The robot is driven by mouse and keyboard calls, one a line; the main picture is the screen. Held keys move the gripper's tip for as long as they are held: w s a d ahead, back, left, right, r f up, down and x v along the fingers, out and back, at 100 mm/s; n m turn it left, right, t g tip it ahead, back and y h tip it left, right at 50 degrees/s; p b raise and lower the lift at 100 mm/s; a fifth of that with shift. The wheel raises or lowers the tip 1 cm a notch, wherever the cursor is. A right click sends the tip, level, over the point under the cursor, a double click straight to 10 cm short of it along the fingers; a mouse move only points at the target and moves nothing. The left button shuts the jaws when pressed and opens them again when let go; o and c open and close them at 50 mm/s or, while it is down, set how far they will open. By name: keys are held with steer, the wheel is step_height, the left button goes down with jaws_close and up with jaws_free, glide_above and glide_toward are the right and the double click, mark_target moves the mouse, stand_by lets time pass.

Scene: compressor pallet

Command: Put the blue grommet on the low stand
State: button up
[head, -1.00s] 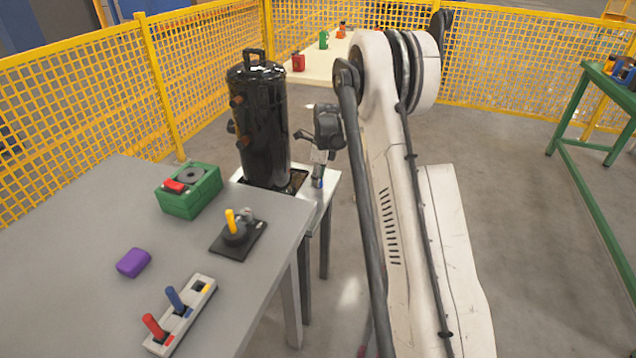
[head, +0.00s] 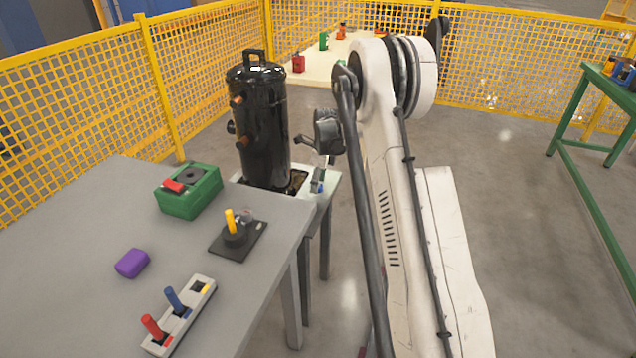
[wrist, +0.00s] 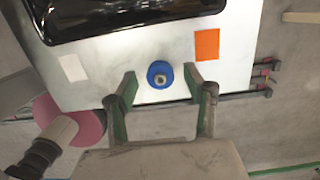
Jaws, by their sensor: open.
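The blue grommet (wrist: 160,74), a round ring with a pale centre, shows in the wrist view over the pale top of the low stand (wrist: 140,50). My gripper (wrist: 160,80) is open, with one finger on each side of the grommet and a visible gap to each finger. In the head view my gripper (head: 318,180) points down at the right part of the stand's top (head: 325,200), beside the black compressor (head: 263,125). A small bit of blue shows at its fingertips. I cannot tell whether the grommet rests fully on the top.
The compressor stands close left of my gripper. The stand's top bears an orange square (wrist: 207,44) and a white square (wrist: 73,67). The grey table (head: 75,220) holds a green box (head: 188,192), a joystick (head: 235,238), a purple block (head: 132,263) and a lever panel (head: 180,318).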

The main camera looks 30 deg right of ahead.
mark_target(322, 187)
step_height(322, 187, up, 12)
steer(key=s+p, duration=0.1)
steer(key=p, duration=0.1)
steer(key=s+a+r+n+t+h, duration=0.1)
steer(key=s+a+r+n+t, duration=0.2)
steer(key=s+a+r+n, duration=1.3)
steer(key=s+a+n+t, duration=0.1)
steer(key=s+a+n, duration=0.1)
steer(key=s+n, duration=0.2)
steer(key=s+a+n+t, duration=0.1)
steer(key=s+a+n, duration=0.2)
steer(key=s, duration=0.8)
steer(key=s+a+n+t, duration=0.1)
steer(key=s+a+n, duration=0.2)
steer(key=s, duration=0.5)
steer(key=shift+s+f+n, duration=0.15)
steer(key=shift+f+n, duration=0.05)
steer(key=shift+n, duration=0.6)
steer(key=shift+r+p, duration=0.8)
steer(key=shift+r, duration=0.1)
